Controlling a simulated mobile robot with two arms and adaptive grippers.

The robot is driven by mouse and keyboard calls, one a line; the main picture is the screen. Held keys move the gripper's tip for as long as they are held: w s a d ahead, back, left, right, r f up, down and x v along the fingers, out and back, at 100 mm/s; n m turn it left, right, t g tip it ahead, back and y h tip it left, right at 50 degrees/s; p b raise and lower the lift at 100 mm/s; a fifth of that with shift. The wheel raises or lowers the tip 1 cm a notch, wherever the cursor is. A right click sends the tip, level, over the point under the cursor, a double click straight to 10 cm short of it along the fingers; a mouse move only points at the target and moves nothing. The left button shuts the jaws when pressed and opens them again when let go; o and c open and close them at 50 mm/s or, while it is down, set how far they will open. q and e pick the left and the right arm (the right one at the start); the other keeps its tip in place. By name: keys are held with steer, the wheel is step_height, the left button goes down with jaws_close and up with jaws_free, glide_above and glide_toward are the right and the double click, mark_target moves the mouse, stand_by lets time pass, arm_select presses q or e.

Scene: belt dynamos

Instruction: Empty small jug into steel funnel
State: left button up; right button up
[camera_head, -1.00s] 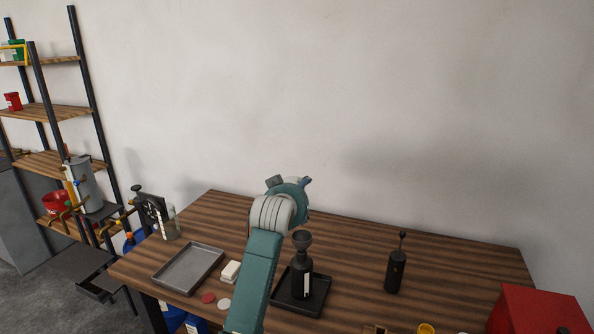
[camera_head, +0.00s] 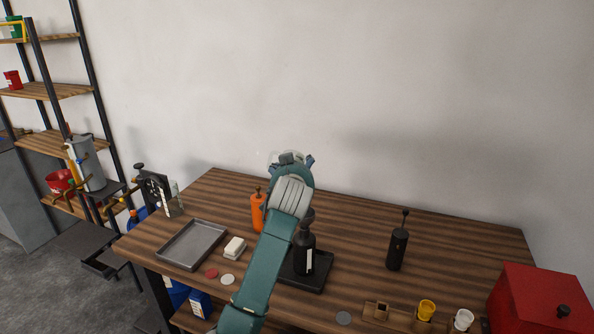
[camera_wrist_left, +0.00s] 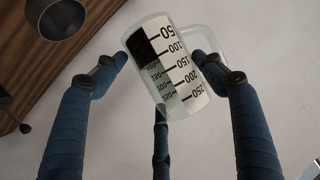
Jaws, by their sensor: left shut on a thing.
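My left gripper (camera_head: 290,158) is raised over the table in the head view, its fingers mostly hidden behind the wrist. The steel funnel (camera_head: 309,213) stands on a black bottle (camera_head: 304,252), partly hidden by my arm. The funnel also shows at the upper left of the left wrist view (camera_wrist_left: 60,14), apart from the jug.
The bottle stands in a black tray (camera_head: 318,281). Around it are an orange bottle (camera_head: 257,212), a grey tray (camera_head: 190,245), a white block (camera_head: 235,247), a black grinder-like cylinder (camera_head: 397,248), small cups (camera_head: 426,309) and a red box (camera_head: 540,300). The back right of the table is clear.

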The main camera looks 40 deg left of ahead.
arm_select(q)
steer(key=shift+a+f+m+y+b, duration=0.2)
steer(key=shift+f+m+y+b, duration=0.3)
steer(key=shift+f, duration=0.5)
step_height(320, 180, down, 3)
steer(key=shift+r+b, duration=0.15)
steer(key=shift+b, duration=0.85)
steer(key=shift+r, duration=0.35)
steer(key=shift+s+p, duration=0.1)
steer(key=shift+p, duration=0.45)
steer(key=shift+f+m, duration=0.15)
steer(key=shift+m, duration=0.15)
steer(key=shift+a+f+b, duration=0.1)
steer(key=shift+f+b, duration=0.2)
steer(key=shift+b, duration=0.15)
steer(key=shift+f+m, duration=0.2)
steer(key=shift+m, duration=0.1)
